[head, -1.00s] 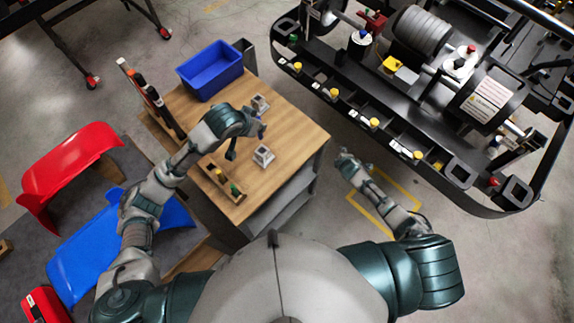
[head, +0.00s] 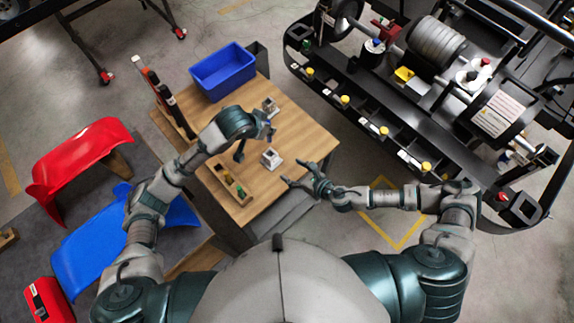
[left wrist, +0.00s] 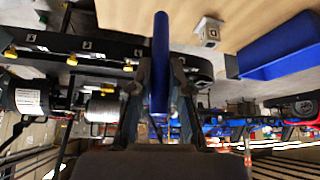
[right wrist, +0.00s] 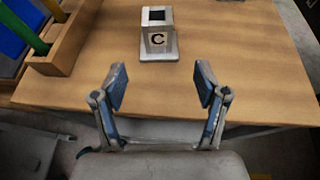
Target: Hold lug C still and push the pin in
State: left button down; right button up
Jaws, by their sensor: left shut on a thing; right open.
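Lug C (head: 271,158) is a small pale block on a flange, upright on the wooden bench; its letter and dark square top opening show in the right wrist view (right wrist: 158,43). My right gripper (head: 299,174) is open and empty at the bench's edge; in the right wrist view (right wrist: 160,88) its fingers point at lug C, apart from it. My left gripper (head: 265,131) is above the bench, behind lug C in the head view. It is shut on a blue pin (left wrist: 160,62), seen between its fingers in the left wrist view. The pin is clear of lug C.
A wooden rack (right wrist: 62,45) with coloured pins stands left of lug C. A second lug (head: 270,106) stands farther back, near a blue bin (head: 223,75). A black kart frame (head: 345,118) lies right of the bench (head: 300,135). Red and blue panels lie at left.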

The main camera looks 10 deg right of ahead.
aim_at(275, 161)
jog(key=x, duration=1.1)
jog(key=shift+a+f, duration=0.15)
jog(key=shift+a, duration=0.1)
jog(key=shift+w+f, duration=0.1)
jog(key=shift+w, duration=0.1)
pick_arm(q)
jog(key=shift+a, duration=0.1)
pick_arm(e)
jog(key=shift+d, duration=0.15)
jog(key=shift+c, duration=0.8)
jog(key=c, duration=0.8)
grip_shut()
pick_arm(q)
jog(key=f+m, duration=0.1)
jog(key=f+m+g+h, duration=0.1)
jog(key=f, duration=0.1)
jog(key=f+m+g, duration=0.1)
jog(key=f+m, duration=0.1)
jog(key=shift+w+a+f+h, duration=0.1)
jog(key=shift+w+a+h, duration=0.05)
jog(key=shift+w+h, duration=0.15)
pick_arm(e)
jog(key=shift+s+f, duration=0.1)
jog(key=shift+f, duration=0.05)
pick_arm(q)
jog(key=shift+a+f+m, duration=0.1)
jog(key=shift+f+m, duration=0.25)
jog(key=shift+m, duration=0.15)
